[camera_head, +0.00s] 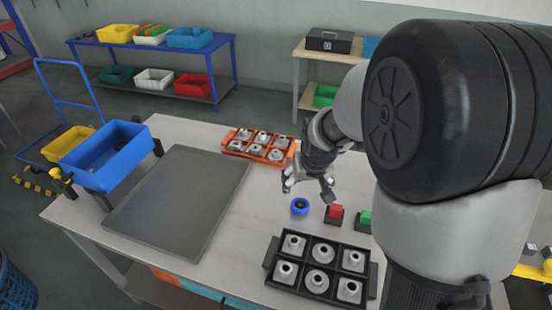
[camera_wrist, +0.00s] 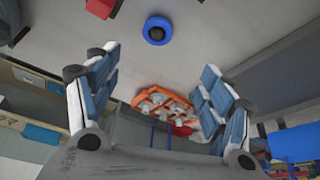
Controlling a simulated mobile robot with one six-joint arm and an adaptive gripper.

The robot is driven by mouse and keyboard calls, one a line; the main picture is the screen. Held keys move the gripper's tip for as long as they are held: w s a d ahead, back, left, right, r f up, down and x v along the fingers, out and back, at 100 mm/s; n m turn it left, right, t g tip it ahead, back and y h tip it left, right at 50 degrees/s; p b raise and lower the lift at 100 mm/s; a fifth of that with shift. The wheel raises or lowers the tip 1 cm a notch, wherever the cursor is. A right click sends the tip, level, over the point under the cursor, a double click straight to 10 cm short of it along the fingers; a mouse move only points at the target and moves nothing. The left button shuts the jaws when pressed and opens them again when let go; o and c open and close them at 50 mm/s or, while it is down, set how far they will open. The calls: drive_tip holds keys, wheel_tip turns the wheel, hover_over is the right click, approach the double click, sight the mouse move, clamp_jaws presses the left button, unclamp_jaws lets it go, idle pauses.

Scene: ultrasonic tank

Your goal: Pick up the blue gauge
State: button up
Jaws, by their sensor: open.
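The blue gauge (camera_head: 300,206) is a small round blue ring with a dark centre. It lies on the grey table in the head view, left of a red block. In the wrist view the gauge (camera_wrist: 158,30) shows at the top middle, beyond the fingertips. My gripper (camera_head: 310,186) hangs just above and behind the gauge in the head view.
A black tray (camera_head: 321,262) of metal parts is in front, an orange tray (camera_head: 235,151) behind. A flat grey plate (camera_head: 180,205) and blue bin (camera_head: 108,157) lie left.

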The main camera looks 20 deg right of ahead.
drive_tip(key=b, duration=0.3)
hover_over(301, 204)
drive_tip(key=s+a, duration=0.1)
drive_tip(key=s, duration=0.1)
wheel_tip(301, 204, down, 10)
drive_tip(key=f, duration=0.1)
drive_tip(key=shift+w+f, duration=0.1)
drive_tip(key=shift+f, duration=0.05)
drive_tip(key=b+x, duration=0.1)
drive_tip(key=x, duration=0.1)
drive_tip(key=b+x, duration=0.1)
drive_tip(key=x, duration=0.2)
drive_tip(key=shift+d+f, duration=0.2)
drive_tip(key=shift+d, duration=0.05)
drive_tip(key=shift+r, duration=0.1)
drive_tip(key=c, duration=1.3)
